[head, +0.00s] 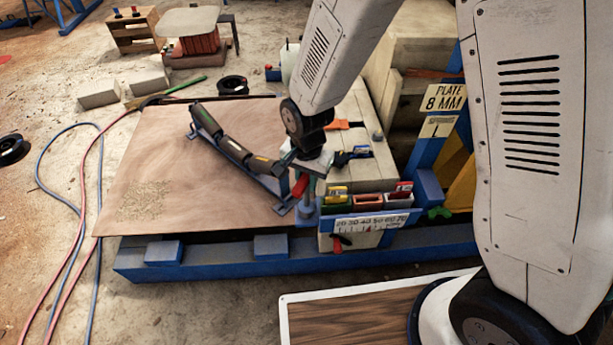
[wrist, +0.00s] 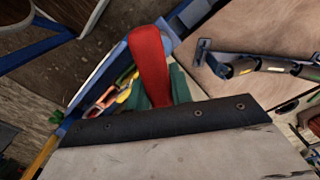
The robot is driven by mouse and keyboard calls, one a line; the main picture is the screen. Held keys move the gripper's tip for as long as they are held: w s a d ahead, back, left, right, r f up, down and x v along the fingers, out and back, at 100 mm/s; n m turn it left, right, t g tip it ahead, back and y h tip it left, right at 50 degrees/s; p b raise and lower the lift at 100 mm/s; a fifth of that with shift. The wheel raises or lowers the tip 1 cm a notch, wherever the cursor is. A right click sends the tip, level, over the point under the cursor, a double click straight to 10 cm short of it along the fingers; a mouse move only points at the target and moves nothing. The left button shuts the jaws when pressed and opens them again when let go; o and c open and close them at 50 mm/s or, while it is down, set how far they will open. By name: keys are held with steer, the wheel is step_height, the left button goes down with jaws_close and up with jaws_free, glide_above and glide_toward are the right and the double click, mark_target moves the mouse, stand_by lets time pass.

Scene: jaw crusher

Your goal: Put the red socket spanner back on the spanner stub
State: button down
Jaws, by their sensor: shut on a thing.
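The red socket spanner (head: 301,185) hangs under my gripper (head: 306,170) in the head view. In the wrist view its red handle (wrist: 151,62) stands up between the dark green fingers of my gripper (wrist: 160,92), which are shut on it. Its lower end is hidden behind the black-edged pale part in front of the wrist camera. A blue-grey round post (head: 306,209) is just below my gripper, left of the tray of coloured pieces; I cannot tell whether it is the spanner stub or whether the spanner touches it.
A row of coloured pieces (head: 369,199) stands beside the post, above a white number scale (head: 371,223). Dark rollers on a blue frame (head: 237,150) lie close to the left of my gripper. The brown sheet (head: 180,160) is mostly clear. A blue beam (head: 210,264) runs along the front.

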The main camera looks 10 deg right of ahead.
steer(key=shift+f, duration=0.55)
steer(key=c, duration=1.2)
jaws_free()
steer(key=shift+o, duration=0.2)
step_height(320, 180, up, 8)
steer(key=shift+f, duration=0.1)
steer(key=s+d+r+n+t, duration=0.1)
steer(key=s+d+r+n, duration=0.5)
steer(key=s+d+r, duration=1.3)
step_height(320, 180, up, 4)
steer(key=shift+s+d, duration=0.3)
steer(key=shift+d, duration=0.65)
